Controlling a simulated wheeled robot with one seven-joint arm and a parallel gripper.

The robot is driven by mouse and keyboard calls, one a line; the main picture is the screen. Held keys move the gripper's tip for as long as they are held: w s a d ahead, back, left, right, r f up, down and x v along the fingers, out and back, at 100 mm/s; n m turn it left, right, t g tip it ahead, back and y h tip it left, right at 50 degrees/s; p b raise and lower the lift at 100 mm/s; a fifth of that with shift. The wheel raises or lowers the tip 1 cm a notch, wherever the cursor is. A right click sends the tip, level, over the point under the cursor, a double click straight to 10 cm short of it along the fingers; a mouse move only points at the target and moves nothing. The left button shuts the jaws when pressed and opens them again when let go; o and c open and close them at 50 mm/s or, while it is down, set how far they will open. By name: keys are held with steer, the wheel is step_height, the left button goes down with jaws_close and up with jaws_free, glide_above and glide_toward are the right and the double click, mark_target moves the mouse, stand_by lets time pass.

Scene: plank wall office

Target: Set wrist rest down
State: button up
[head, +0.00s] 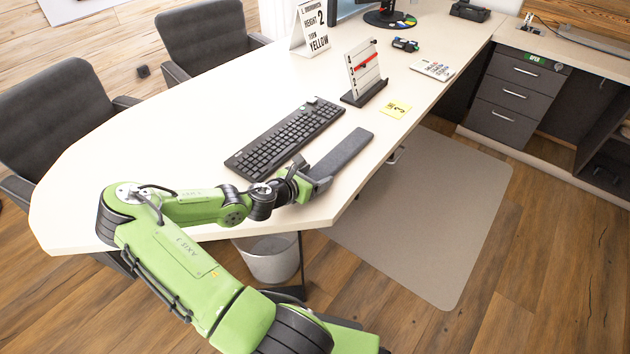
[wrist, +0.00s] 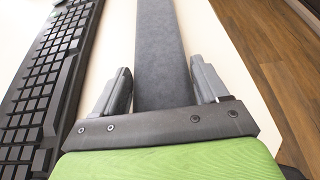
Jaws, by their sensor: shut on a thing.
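The wrist rest (head: 343,152) is a long dark grey padded bar in front of the keyboard, along the desk's near edge. It also shows in the wrist view (wrist: 163,45), running straight away from my gripper. My gripper (head: 310,178) is shut on its near end, with one finger on each side, as the wrist view (wrist: 163,88) shows. The wrist rest lies roughly parallel to the keyboard. I cannot tell whether its underside touches the desk or hangs just above it. Its near end is hidden by my gripper.
The black keyboard (head: 285,137) lies just left of the wrist rest. A yellow note (head: 396,108) and a small stand with a red strip (head: 364,72) are beyond it. The pale desk (head: 170,140) is bare on the left. A waste bin (head: 270,260) stands below the edge.

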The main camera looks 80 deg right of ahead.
steer(key=o, duration=1.2)
steer(key=p+v, duration=0.3)
steer(key=v, duration=0.9)
steer(key=shift+r+p, duration=0.15)
steer(key=shift+p, duration=0.2)
steer(key=shift+w, duration=0.1)
